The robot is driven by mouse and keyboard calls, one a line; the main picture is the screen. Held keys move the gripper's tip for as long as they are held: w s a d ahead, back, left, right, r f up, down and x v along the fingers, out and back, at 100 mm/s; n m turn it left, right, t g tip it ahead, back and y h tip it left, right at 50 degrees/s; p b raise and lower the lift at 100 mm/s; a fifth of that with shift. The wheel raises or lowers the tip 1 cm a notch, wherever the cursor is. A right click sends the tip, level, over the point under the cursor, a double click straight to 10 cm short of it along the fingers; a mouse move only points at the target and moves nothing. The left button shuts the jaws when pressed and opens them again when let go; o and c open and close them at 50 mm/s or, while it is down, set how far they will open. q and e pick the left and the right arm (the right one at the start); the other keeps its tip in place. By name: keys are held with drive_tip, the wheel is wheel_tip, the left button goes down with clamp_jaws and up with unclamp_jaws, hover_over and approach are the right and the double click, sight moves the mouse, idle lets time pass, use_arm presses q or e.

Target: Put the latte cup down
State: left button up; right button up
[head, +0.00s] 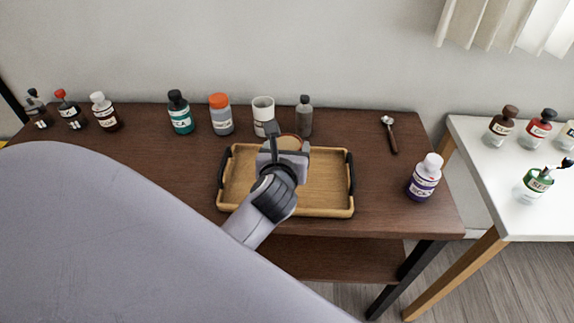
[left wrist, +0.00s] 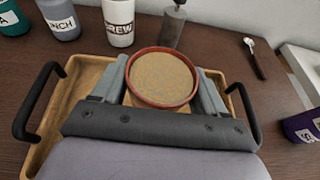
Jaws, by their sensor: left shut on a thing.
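The latte cup (left wrist: 163,78) is round with a reddish-brown rim and full of tan, foamy drink. It looks upright between the two fingers of my left gripper (left wrist: 165,90), which is shut on it. In the head view the left gripper (head: 284,150) covers most of the cup (head: 290,142); only part of its top shows. The cup is over the back middle of a wooden tray (head: 327,180) with black side handles. The cup's base is hidden, so I cannot tell whether it touches the tray. My right gripper is not in view.
The tray is on a dark brown table (head: 385,205). A spoon (head: 391,136) and a purple bottle (head: 424,179) are on the right. The tray's front is clear.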

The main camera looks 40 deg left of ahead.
use_arm(q)
drive_tip(key=shift+f+b, duration=0.5)
drive_tip(key=shift+f, duration=1.55)
drive_tip(key=shift+f, duration=0.1)
drive_tip(key=o, duration=1.2)
drive_tip(key=shift+f, duration=0.1)
